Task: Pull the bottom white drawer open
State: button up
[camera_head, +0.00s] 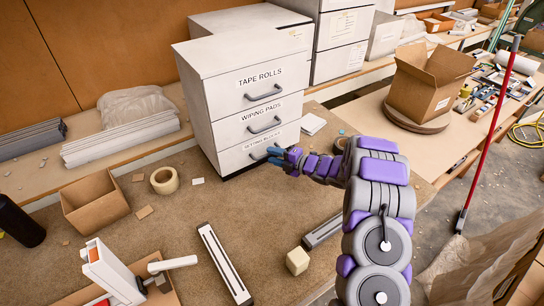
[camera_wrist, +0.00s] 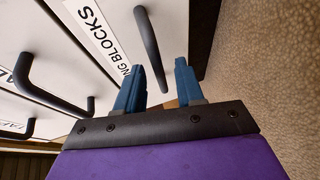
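The white drawer unit (camera_head: 205,110) stands on the bench with three labelled drawers, all flush and shut. The bottom white drawer (camera_head: 237,158) has a label ending in "BLOCKS", partly covered by my gripper in the head view. Its dark bar handle (camera_wrist: 150,48) shows in the wrist view, ahead of my gripper and roughly in line with the space between the fingers. My gripper (camera_wrist: 158,84) has its two blue fingers apart, with nothing held between them. In the head view my gripper (camera_head: 276,155) is right at the bottom drawer's front. I cannot tell whether a finger touches the handle.
An open cardboard box (camera_head: 95,203), a tape roll (camera_head: 164,181) and a grey slotted bar (camera_head: 224,262) lie on the bench in front of the drawers. A small wooden block (camera_head: 297,261) sits nearer me. The bench top directly before the unit is mostly clear.

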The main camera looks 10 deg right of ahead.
jog(key=shift+w+a+f, duration=0.1)
jog(key=shift+w+a, duration=0.35)
jog(key=shift+c, duration=0.4)
grip_shut()
jog(key=shift+s, duration=0.1)
